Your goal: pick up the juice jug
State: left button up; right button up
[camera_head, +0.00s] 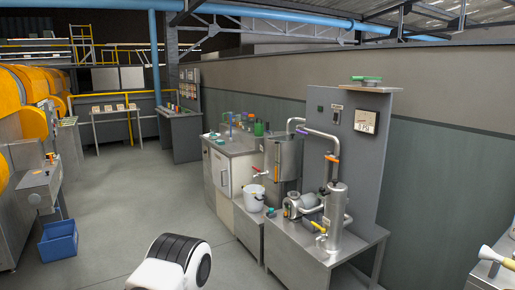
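I cannot pick out a juice jug for certain. A white open-topped container (254,198) stands upright on a low steel bench, below the red-handled tap (259,172) of a steel tank (284,160). I cannot tell whether it is the jug. Small coloured items (260,128) on the counter behind are too small to make out. A white and black link of my own arm shows at the bottom edge. Neither of my grippers is in view.
A steel bench (305,250) with a pump, pipes and an upright steel cylinder (337,217) stands right of centre. A blue bin (58,241) sits on the floor at left, beside steel machines with orange drums (22,118). The grey floor (138,190) between is clear.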

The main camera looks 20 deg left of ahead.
aim_at(237, 117)
jog(key=i+j+u, duration=0.15)
jog(key=i+u, duration=0.2)
jog(key=i+j+u, duration=0.1)
jog(key=i+u, duration=0.6)
jog(key=i+j+u, duration=0.25)
jog(key=i, duration=0.85)
jog(key=i+l+u, duration=0.15)
jog(key=i+u, duration=0.15)
jog(key=i, duration=0.8)
jog(key=i+z, duration=0.15)
jog(key=i, duration=0.35)
jog(key=i+j+z, duration=0.15)
jog(key=i, duration=0.3)
jog(key=i+j+z, duration=0.1)
jog(key=i, duration=0.4)
jog(key=i+j+z, duration=0.15)
jog(key=i, duration=0.3)
